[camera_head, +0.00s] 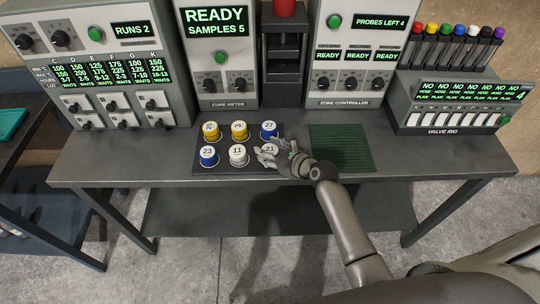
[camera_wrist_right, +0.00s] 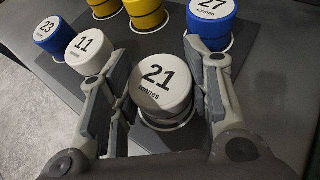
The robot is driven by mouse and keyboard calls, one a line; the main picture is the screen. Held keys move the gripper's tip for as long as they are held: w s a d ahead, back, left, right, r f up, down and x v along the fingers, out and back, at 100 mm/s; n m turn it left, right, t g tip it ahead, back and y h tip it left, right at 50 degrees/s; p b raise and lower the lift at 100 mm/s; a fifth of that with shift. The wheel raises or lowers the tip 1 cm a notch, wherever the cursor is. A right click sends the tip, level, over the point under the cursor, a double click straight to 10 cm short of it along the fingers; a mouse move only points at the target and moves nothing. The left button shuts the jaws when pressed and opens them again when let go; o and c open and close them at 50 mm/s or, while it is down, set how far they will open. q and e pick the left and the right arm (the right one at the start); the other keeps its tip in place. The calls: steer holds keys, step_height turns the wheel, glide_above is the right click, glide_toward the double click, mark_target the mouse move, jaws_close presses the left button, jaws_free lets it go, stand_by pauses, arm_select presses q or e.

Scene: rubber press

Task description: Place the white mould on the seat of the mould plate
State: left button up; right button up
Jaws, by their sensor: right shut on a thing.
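The white mould marked 21 (camera_wrist_right: 165,88) is between the fingers of my right gripper (camera_wrist_right: 158,95), which is shut on it. It is upright over a pale ring seat (camera_wrist_right: 172,124) on the dark mould plate (camera_head: 203,172); I cannot tell whether it touches the seat. In the head view my right gripper (camera_head: 282,158) hides much of this mould. A second white mould, marked 11 (camera_head: 238,155), stands just left of the gripper; in the wrist view it is close beside the left finger. My left gripper is not in view.
Blue moulds 23 (camera_head: 208,156) and 27 (camera_head: 269,131) and two yellow moulds (camera_head: 239,130) stand close by on the plate. A green mat (camera_head: 342,148) lies clear to the right. The cure meter (camera_head: 221,85) and zone controller (camera_head: 350,85) stand behind.

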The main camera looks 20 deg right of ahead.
steer(key=shift+r, duration=0.15)
steer(key=o, duration=1.2)
steer(key=shift+f, duration=0.2)
steer(key=shift+c, duration=0.2)
steer(key=shift+r, duration=0.2)
steer(key=v, duration=1.2)
steer(key=shift+s, duration=0.1)
